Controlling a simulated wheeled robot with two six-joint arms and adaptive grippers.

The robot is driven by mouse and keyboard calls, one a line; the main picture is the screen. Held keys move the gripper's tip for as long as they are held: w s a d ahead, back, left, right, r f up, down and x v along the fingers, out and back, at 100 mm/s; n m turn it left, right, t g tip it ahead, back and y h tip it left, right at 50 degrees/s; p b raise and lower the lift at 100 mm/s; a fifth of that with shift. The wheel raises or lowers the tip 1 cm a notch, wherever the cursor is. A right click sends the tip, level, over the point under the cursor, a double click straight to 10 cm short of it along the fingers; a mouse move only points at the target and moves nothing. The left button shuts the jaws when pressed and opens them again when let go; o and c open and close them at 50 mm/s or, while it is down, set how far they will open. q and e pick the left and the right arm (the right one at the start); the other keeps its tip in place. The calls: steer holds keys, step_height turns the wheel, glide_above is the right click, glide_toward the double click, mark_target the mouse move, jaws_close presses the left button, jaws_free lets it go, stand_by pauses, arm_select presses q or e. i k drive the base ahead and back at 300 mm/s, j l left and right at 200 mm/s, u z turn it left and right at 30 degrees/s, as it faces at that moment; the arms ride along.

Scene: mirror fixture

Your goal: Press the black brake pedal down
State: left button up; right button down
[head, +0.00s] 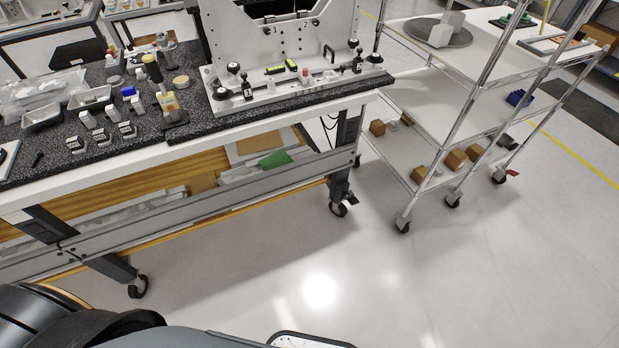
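I cannot clearly make out a black brake pedal. The workbench has a dark caster (340,208) under its right leg, with a small lever-like part sticking out to the right; its colour and position are too small to tell. Another dark caster (137,287) stands under the near left leg. Neither of my grippers is in view.
The workbench (100,186) holds bottles, trays, small parts and a white fixture (285,45). The cart's shelves (470,85) carry a grey disc, brown blocks and a blue part. The glossy floor (400,290) in front of bench and cart is clear.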

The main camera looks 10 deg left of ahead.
mark_target(353, 200)
steer(key=i+l+u, duration=0.2)
steer(key=l+u, duration=0.2)
steer(key=i+l+u, duration=0.15)
steer(key=l+u, duration=0.25)
steer(key=i+l+u, duration=0.1)
steer(key=l+u, duration=0.3)
steer(key=l, duration=0.2)
steer(key=l+u, duration=0.45)
steer(key=l, duration=0.1)
